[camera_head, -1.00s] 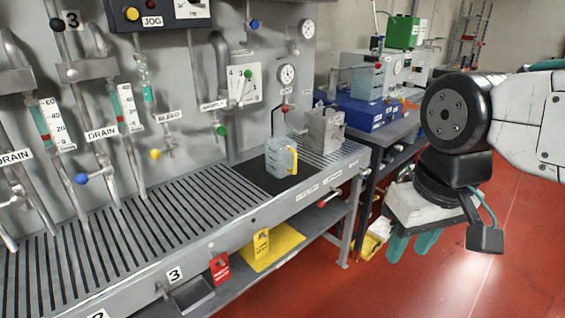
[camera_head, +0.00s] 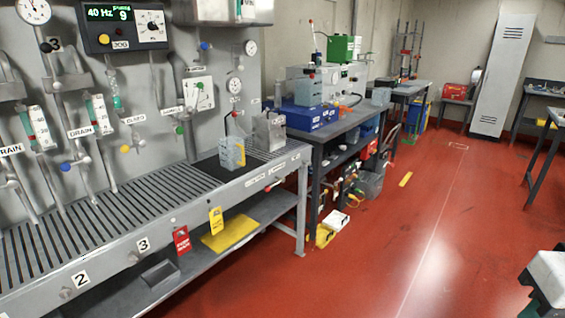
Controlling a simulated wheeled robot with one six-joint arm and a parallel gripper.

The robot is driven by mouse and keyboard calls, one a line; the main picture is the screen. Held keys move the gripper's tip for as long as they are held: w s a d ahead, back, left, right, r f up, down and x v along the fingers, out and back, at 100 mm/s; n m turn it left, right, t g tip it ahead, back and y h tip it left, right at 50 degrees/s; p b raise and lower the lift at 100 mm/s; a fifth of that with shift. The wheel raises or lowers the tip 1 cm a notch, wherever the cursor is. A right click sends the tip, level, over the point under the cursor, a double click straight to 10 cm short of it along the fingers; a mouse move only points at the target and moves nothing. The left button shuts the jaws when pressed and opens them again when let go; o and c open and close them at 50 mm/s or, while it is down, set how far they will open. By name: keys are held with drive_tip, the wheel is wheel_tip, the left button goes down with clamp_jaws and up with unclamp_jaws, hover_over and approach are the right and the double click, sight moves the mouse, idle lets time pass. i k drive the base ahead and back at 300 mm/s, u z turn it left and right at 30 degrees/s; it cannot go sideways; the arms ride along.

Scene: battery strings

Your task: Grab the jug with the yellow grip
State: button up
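The jug (camera_head: 229,154) is a pale, translucent container with a yellow grip (camera_head: 241,155) on its right side. It stands upright on a dark mat (camera_head: 207,167) on the slatted grey bench, left of a grey metal box.
The slatted bench (camera_head: 105,218) has pipes and valves behind it and a lower shelf with a yellow sheet (camera_head: 230,233). The grey metal box (camera_head: 269,131) stands close to the jug. A dark table (camera_head: 340,126) with blue boxes is beyond. Red floor (camera_head: 395,245) is open at right.

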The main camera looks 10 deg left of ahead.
sight(231, 148)
drive_tip(key=u, duration=0.55)
drive_tip(key=i, duration=0.35)
drive_tip(key=u, duration=0.8)
drive_tip(key=i, duration=1.25)
drive_tip(key=z, duration=0.7)
drive_tip(key=i, duration=0.4)
drive_tip(key=z, duration=0.4)
